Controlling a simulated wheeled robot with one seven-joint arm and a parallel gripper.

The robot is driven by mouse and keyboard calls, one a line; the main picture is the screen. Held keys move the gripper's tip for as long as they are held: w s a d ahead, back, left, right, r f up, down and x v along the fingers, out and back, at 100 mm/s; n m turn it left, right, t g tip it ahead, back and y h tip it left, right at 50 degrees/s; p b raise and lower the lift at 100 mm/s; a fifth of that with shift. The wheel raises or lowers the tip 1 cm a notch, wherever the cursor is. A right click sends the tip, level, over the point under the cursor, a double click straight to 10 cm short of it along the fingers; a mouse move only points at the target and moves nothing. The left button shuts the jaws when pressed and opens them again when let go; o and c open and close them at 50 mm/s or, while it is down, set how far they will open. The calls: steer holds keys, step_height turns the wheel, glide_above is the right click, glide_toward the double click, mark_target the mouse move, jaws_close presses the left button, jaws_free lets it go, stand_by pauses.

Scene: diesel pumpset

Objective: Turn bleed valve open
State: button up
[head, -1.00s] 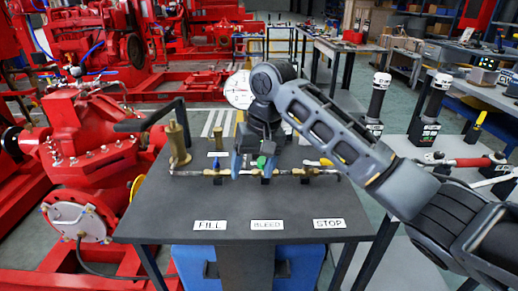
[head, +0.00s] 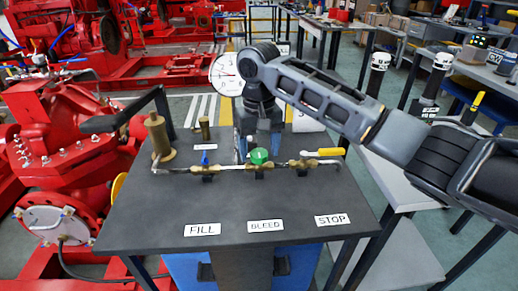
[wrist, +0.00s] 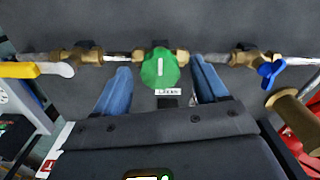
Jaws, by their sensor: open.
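The bleed valve is a round green knob (head: 259,156) with a white bar mark, in the middle of a brass pipe line behind the BLEED label (head: 265,226). In the wrist view the green knob (wrist: 160,70) sits between my two blue fingertips, with a gap on each side. My gripper (wrist: 160,64) is open and empty. In the head view my gripper (head: 259,143) hangs just behind the knob, partly hidden by it. I cannot tell the height of the fingertips against the knob.
A blue-handled valve (head: 204,160) stands left of the knob and a yellow-handled valve (head: 328,152) right, on the same pipe. A brass cylinder (head: 158,138) stands at the table's left. The dark table (head: 150,215) is clear in front, except labels. A white gauge (head: 228,75) is behind.

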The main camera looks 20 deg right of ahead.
steer(key=shift+f, duration=0.2)
steer(key=shift+c, duration=0.2)
steer(key=c, duration=1)
steer(key=shift+r, duration=0.1)
